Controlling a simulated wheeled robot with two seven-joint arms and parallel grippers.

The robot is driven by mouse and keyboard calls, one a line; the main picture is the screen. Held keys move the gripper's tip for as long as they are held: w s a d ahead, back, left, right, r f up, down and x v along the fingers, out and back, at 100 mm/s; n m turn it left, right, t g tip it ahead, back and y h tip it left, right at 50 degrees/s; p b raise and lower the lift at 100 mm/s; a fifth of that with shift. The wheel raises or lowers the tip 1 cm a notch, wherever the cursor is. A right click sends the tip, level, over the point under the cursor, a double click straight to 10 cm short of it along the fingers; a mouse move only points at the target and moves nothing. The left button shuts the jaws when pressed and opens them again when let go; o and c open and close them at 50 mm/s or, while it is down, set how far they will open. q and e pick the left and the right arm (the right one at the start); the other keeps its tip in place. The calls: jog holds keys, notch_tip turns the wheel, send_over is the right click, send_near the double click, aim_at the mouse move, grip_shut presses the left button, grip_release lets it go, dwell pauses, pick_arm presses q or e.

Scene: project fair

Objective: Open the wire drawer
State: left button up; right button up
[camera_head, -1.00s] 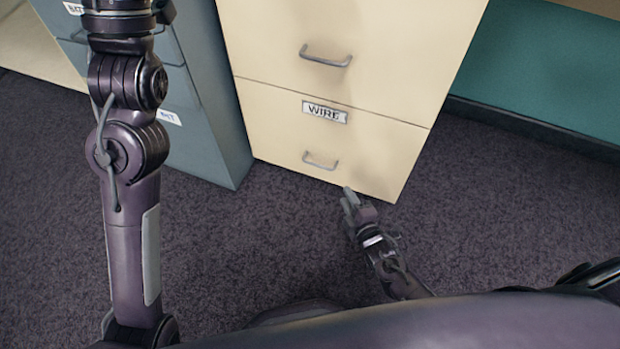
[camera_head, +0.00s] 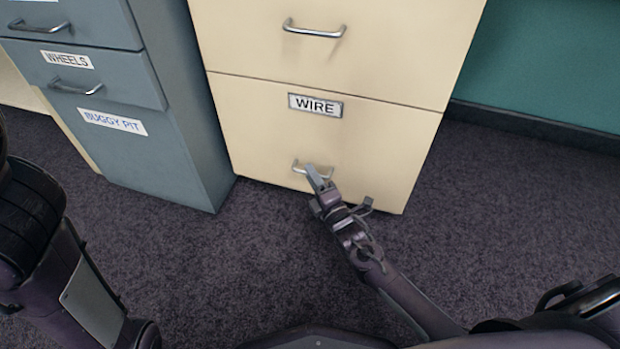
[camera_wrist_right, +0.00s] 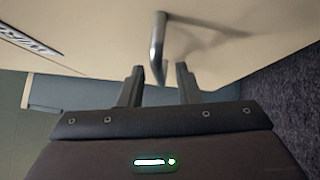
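The wire drawer (camera_head: 250,120) is the lower drawer of a cream cabinet, with a "WIRE" label (camera_head: 315,105) and a metal bar handle (camera_head: 300,168) below it. Its front looks flush with the cabinet. My right gripper (camera_head: 314,176) is at this handle, partly covering it in the head view. In the right wrist view the gripper (camera_wrist_right: 158,88) is open, its two fingers on either side of the end of the handle (camera_wrist_right: 158,45); I cannot tell if they touch it. My left arm (camera_head: 50,260) shows at the left edge, but its gripper is out of view.
A blue-grey cabinet (camera_head: 185,130) with labels "WHEELS" and "BUGGY PIT" stands left of the cream one. An upper cream drawer with its own handle (camera_head: 314,30) is above. Dark carpet (camera_head: 250,265) in front is clear. A teal wall (camera_head: 560,70) is at the right.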

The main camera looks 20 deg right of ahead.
jog(key=shift+w+a+r, duration=0.1)
jog(key=shift+w+a, duration=0.05)
jog(key=shift+w, duration=0.55)
grip_shut()
